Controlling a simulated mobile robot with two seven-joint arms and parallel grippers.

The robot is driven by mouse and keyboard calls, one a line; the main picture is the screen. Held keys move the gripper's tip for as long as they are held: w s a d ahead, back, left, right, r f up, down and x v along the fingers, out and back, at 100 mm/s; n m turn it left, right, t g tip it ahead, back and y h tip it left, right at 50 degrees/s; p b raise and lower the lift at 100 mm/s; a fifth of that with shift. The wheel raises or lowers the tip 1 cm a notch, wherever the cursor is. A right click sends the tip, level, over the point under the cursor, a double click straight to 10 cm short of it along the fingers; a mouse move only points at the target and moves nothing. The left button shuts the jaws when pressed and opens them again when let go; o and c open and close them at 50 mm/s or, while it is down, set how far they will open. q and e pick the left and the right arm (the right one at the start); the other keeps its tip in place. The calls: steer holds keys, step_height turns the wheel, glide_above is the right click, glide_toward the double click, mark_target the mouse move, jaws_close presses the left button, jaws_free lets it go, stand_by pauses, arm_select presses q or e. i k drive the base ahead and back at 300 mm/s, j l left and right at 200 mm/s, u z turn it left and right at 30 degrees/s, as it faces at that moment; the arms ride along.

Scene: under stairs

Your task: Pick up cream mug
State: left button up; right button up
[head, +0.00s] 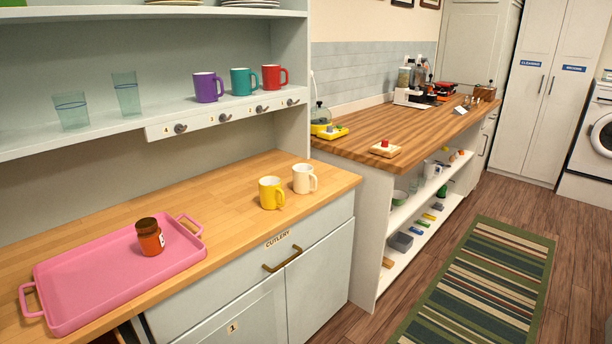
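The cream mug (302,180) stands upright on the wooden top of the cabinet (225,205), near its right end. Its handle points right. A yellow mug (268,193) stands just in front and to the left of it, with its handle also to the right. Neither of my grippers can be made out in the head view.
A pink tray (90,297) with a brown jar (150,237) on it lies at the left. The shelf (140,120) above holds purple, teal and red mugs and two glasses. Bare wood lies between tray and mugs. A striped rug (480,290) covers the floor at right.

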mark_target(303, 173)
steer(key=i+l, duration=0.15)
steer(key=l, duration=0.2)
steer(key=i+l+u, duration=0.15)
steer(key=l, duration=0.15)
steer(key=i+l, duration=0.15)
steer(key=l, duration=0.2)
steer(key=i+l+u, duration=0.15)
steer(key=l, duration=0.2)
steer(key=i+l, duration=0.1)
steer(key=l, duration=0.25)
steer(key=i+l+u, duration=0.1)
steer(key=l, duration=0.3)
